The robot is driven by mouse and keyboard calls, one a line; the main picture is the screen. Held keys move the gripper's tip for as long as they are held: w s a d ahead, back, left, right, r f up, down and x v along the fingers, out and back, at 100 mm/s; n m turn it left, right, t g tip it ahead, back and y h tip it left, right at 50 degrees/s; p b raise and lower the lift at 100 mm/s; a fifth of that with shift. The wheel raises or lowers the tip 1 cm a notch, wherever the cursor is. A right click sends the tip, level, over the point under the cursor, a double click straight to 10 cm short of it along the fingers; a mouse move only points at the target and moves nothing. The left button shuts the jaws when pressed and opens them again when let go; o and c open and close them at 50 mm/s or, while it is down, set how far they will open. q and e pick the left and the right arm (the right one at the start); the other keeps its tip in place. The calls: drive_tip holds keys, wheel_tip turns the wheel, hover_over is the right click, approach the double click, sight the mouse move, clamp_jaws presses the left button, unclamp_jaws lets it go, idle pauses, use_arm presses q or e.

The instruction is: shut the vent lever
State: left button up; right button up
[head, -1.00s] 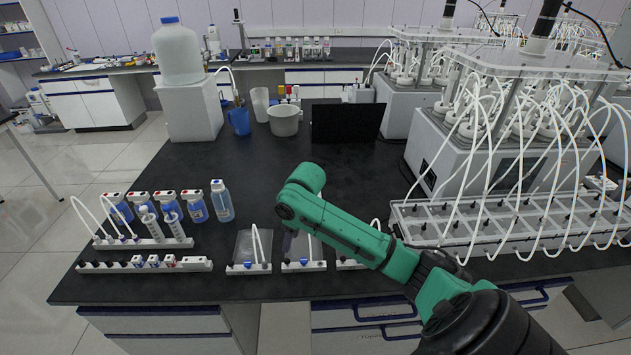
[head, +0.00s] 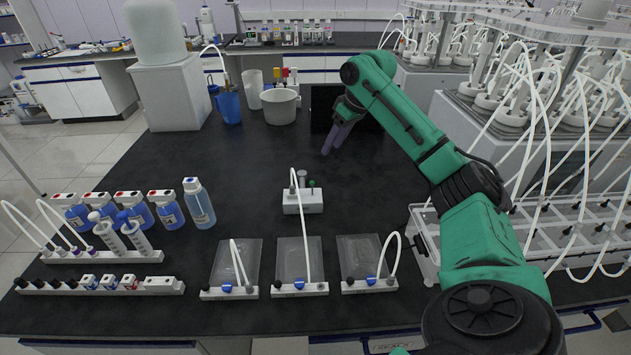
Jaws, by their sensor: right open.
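My right gripper (head: 338,138) hangs over the back of the black bench, in front of the dark panel, with purple-grey fingers pointing down. It is open and holds nothing that I can see. A small white valve block (head: 303,202) with a green knob and a grey knob stands mid-bench, apart from the gripper. A white tube runs from it to the middle bag stand. Three white stands with clear bags line the front: left (head: 229,293), middle (head: 300,289) and right (head: 369,285). Each has a blue lever. I cannot tell which part is the vent lever. My left gripper is out of view.
Blue-liquid bottles (head: 200,205) and white racks (head: 100,286) stand at the left. A grey beaker (head: 280,106) and blue jug (head: 229,106) are at the back. Tubed reactors (head: 560,130) fill the right. The bench between bottles and valve block is clear.

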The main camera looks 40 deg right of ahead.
drive_tip(key=p, duration=0.2)
approach(313, 182)
drive_tip(key=x, duration=0.7)
drive_tip(key=shift+w+f, duration=0.1)
drive_tip(key=shift+f, duration=0.05)
drive_tip(key=shift+w+f, duration=0.15)
drive_tip(key=shift+f, duration=0.25)
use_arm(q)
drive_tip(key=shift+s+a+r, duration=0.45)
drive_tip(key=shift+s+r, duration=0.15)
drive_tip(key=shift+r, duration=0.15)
use_arm(e)
drive_tip(key=shift+r, duration=0.1)
clamp_jaws()
